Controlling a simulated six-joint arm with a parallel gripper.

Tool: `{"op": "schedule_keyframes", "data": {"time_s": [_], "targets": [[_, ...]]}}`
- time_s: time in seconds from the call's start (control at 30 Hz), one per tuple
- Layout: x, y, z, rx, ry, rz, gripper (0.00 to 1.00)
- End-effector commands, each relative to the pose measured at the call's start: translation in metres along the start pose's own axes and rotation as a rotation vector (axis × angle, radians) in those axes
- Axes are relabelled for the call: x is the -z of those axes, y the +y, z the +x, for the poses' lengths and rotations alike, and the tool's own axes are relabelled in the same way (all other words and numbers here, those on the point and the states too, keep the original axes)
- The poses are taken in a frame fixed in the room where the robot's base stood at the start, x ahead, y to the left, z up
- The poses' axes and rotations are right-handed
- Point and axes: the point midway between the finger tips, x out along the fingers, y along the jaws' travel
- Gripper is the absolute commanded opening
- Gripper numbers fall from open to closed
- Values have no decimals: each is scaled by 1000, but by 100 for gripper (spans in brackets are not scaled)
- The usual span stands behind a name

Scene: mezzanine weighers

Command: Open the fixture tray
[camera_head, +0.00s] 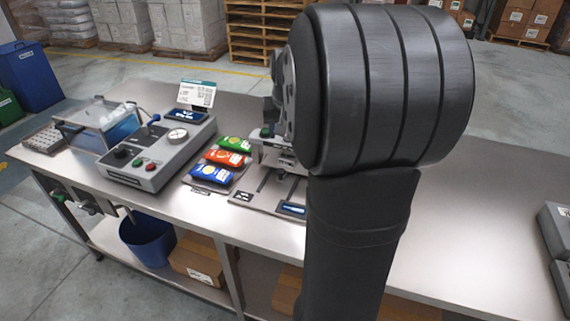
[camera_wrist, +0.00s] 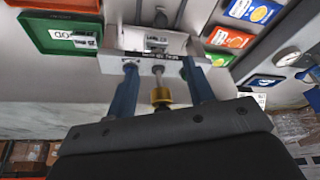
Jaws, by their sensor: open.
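The fixture (camera_head: 286,158), a grey unit on a light base plate, sits on the bench and is partly hidden by my arm in the head view. In the wrist view its pale, labelled front block (camera_wrist: 152,42) faces my gripper. A short rod ends in a brass-coloured knob (camera_wrist: 160,97) in front of this block. My gripper (camera_wrist: 159,66) is open, its two blue fingers on either side of the rod and knob, with visible gaps. The fingertips are close to the block; contact cannot be told. In the head view my gripper is hidden behind my arm.
Green, red and blue packets (camera_head: 221,157) lie left of the fixture. A grey control box (camera_head: 160,155) with a gauge stands further left. A green tray (camera_wrist: 58,30) shows in the wrist view. The bench (camera_head: 465,220) right of my arm is largely clear.

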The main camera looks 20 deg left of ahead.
Motion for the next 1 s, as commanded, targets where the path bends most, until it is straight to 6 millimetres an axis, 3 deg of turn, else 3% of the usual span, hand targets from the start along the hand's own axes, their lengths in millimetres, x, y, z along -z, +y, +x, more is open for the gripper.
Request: {"op": "schedule_keyframes", "data": {"time_s": [0.3, 0.57, 1.0], "targets": [[-16, 16, 6, 102, 42, -270, 48], [-17, 16, 20, 113, 49, -308, 48], [-15, 5, 109, 112, 47, -307, 48]]}}
